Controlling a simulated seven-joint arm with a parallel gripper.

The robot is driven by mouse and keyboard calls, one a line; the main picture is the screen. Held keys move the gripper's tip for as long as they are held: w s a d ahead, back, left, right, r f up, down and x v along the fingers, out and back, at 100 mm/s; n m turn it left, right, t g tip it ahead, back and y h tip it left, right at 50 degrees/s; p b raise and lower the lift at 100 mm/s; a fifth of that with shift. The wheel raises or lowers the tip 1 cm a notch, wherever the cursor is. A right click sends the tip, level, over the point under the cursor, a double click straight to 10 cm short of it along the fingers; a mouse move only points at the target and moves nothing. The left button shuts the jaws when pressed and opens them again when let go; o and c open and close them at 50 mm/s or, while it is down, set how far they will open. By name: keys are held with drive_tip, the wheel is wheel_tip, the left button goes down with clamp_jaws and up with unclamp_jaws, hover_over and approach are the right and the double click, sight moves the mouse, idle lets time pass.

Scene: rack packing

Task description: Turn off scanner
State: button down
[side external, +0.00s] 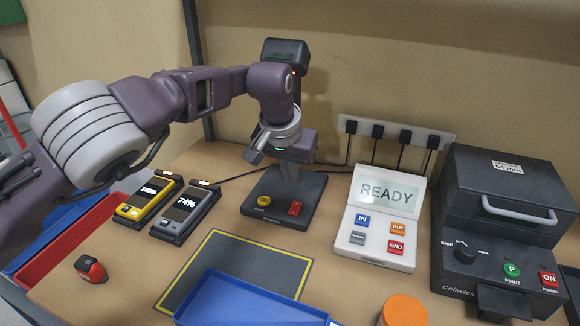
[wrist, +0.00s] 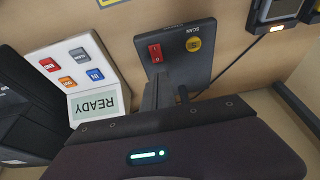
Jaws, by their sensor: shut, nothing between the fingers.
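The scanner has a dark base (side external: 277,222) with a red rocker switch (side external: 295,207) and a round yellow button (side external: 264,201). Its dark head (side external: 286,51) stands high behind my arm, with a small red light on it. In the wrist view, the red switch (wrist: 155,53) and the yellow SCAN button (wrist: 193,44) lie side by side on the base (wrist: 177,62). My gripper (side external: 288,178) is shut and empty above the rear of the base, apart from the switch. In the wrist view, its fingers (wrist: 157,88) point toward the switch. Which side of the rocker is pressed I cannot tell.
A white panel (side external: 376,260) reading READY stands to the right, beside a black printer (side external: 500,260). Two handheld devices (side external: 149,200) (side external: 186,212) sit on the left. A blue tray (side external: 245,300) lies in front. Cables run behind the scanner from a power strip (side external: 393,130).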

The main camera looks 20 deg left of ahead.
sight(293, 210)
drive_tip(key=x, duration=0.6)
drive_tip(key=shift+s+f, duration=0.2)
drive_tip(key=shift+f, duration=0.2)
drive_tip(key=shift+w+f, duration=0.15)
drive_tip(key=shift+f, duration=0.55)
drive_tip(key=shift+f, duration=0.25)
drive_tip(key=shift+s+f, duration=0.1)
drive_tip(key=shift+s, duration=0.8)
drive_tip(key=w+v, duration=0.1)
drive_tip(key=v, duration=1.3)
drive_tip(key=shift+r, duration=0.25)
